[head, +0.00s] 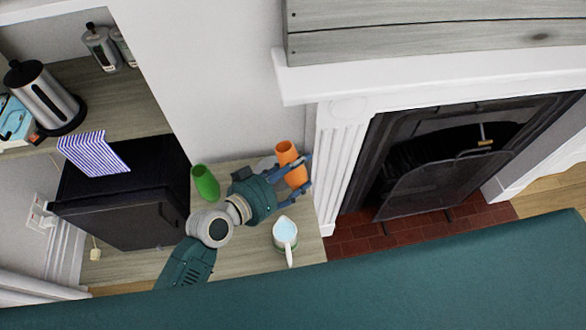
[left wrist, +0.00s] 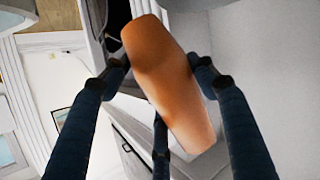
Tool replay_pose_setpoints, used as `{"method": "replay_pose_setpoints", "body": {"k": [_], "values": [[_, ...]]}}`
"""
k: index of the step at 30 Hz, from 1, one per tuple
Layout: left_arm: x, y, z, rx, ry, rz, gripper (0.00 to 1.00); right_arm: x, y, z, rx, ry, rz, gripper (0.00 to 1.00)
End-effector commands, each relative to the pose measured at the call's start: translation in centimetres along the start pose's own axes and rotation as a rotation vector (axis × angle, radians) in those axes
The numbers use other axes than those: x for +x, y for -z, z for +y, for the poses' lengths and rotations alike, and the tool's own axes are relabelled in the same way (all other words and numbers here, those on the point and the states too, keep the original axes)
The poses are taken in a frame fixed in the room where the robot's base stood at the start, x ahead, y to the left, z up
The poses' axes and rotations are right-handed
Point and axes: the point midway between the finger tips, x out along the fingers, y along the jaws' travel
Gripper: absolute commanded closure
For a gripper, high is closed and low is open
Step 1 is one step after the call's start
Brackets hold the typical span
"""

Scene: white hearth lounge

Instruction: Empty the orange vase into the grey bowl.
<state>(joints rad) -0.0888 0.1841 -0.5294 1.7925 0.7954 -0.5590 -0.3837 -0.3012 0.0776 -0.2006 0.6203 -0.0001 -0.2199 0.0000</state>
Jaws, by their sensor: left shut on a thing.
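My left gripper (head: 298,172) is shut on the orange vase (head: 288,153) and holds it over the back right of the wooden counter. In the left wrist view the vase (left wrist: 168,85) lies between the blue fingers. In the head view the vase looks roughly upright, with its mouth at the top; its contents cannot be made out. A pale grey rounded shape (head: 264,163) shows behind the gripper and may be the grey bowl; most of it is hidden. My right gripper is not in view.
A green vase (head: 205,183) stands left of my gripper, beside a black cabinet (head: 125,195). A white jug (head: 285,233) with a light blue inside stands in front on the counter (head: 245,260). The fireplace (head: 440,165) is to the right.

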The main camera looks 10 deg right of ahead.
Motion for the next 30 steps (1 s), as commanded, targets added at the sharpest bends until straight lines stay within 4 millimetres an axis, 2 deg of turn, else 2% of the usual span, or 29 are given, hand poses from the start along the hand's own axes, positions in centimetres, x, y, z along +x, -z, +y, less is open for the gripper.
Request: {"method": "replay_pose_setpoints", "body": {"k": [5, 17, 30], "values": [[0.1, -0.2, 0.6, -0.089, -0.036, 0.0, 0.77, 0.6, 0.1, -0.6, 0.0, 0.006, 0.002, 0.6], [0.3, -0.7, 1.9, -0.312, -0.13, -0.006, 0.77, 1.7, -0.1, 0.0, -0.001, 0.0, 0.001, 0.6], [-0.2, 0.5, 3.1, -0.471, -0.194, -0.013, 0.77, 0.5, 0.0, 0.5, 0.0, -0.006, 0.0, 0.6]]}}
